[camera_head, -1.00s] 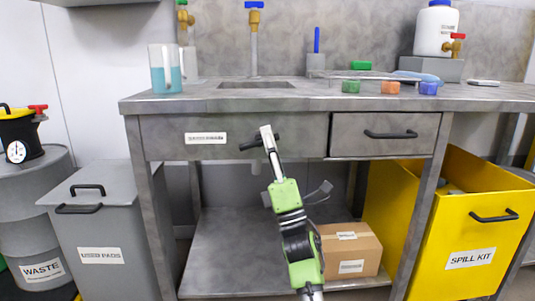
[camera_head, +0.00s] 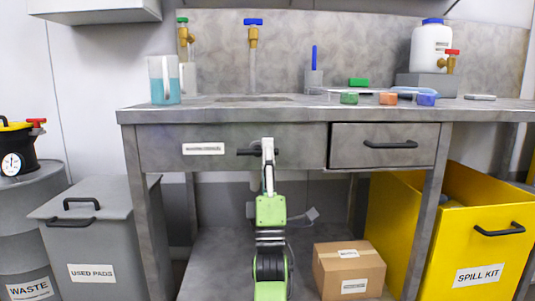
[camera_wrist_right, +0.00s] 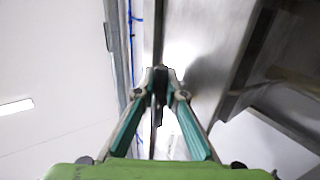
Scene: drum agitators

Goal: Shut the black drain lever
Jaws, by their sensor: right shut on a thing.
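The black drain lever (camera_head: 244,152) is on the front panel under the sink, right of a white label. It lies about level across the panel in the head view. My right gripper (camera_head: 267,149) is shut on it near its right part, and the fingers hide some of the lever. In the right wrist view the fingertips (camera_wrist_right: 160,82) meet around a dark piece, which looks like the lever. My left gripper is not in view.
A drawer with a black handle (camera_head: 390,145) is right of the lever. Below are a cardboard box (camera_head: 348,270), a grey used pads bin (camera_head: 95,235) and a yellow spill kit bin (camera_head: 480,240). A beaker (camera_head: 164,80) stands on the bench above.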

